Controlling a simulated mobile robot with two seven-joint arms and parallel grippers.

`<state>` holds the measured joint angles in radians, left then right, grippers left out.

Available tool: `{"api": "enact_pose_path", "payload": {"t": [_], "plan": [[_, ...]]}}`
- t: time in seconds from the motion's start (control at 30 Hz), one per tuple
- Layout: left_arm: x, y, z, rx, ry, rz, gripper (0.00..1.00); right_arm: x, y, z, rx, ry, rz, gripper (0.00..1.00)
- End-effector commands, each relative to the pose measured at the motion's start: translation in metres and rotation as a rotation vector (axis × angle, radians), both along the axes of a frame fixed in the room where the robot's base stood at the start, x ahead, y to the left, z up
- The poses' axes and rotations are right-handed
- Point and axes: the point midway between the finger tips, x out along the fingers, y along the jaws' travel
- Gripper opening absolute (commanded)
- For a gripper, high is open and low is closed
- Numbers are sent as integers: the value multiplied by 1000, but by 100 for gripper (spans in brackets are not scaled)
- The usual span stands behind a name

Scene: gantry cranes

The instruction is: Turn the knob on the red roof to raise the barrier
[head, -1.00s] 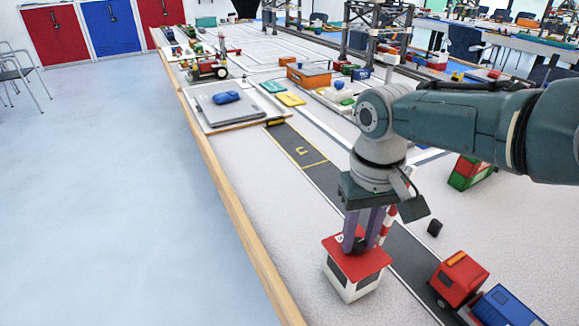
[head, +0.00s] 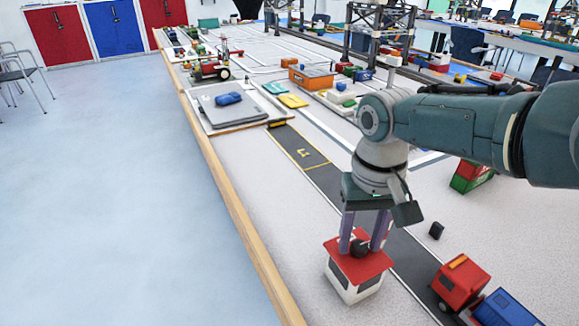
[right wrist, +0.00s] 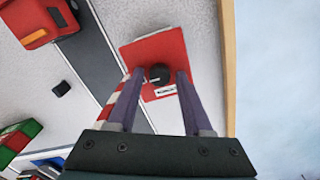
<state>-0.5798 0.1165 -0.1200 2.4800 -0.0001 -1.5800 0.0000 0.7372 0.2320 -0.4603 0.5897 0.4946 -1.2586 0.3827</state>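A small white gatehouse (head: 352,290) with a red roof (head: 365,268) stands near the table's left edge. A black knob (head: 360,248) sits on the roof; it also shows in the right wrist view (right wrist: 159,73). My right gripper (head: 361,249) points down over the roof. Its fingers stand on either side of the knob, with a narrow gap on each side in the right wrist view (right wrist: 158,76). A red-and-white striped barrier (right wrist: 113,101) is partly hidden behind a finger there; I cannot tell its angle. My left gripper is not in view.
A dark road (head: 325,178) runs past the gatehouse. A red truck (head: 460,281) with a blue load (head: 506,308) is at the lower right. A small black block (head: 436,230) and a red-green container (head: 470,176) lie right of the gripper. The wooden table edge (head: 240,215) is on the left.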

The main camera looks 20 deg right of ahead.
Motion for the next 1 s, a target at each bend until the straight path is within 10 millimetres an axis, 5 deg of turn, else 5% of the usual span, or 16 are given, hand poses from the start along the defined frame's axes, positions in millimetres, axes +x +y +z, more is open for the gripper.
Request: {"api": "enact_pose_path", "payload": {"t": [0.37, 0.8, 1.0], "plan": [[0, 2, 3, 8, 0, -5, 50, 0, 0, 3, -1, 1, 1, 62], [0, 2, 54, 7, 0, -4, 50, 0, -1, 83, -2, -2, 2, 62], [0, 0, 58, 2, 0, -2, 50, 0, 0, 99, -1, -1, 1, 62]]}}
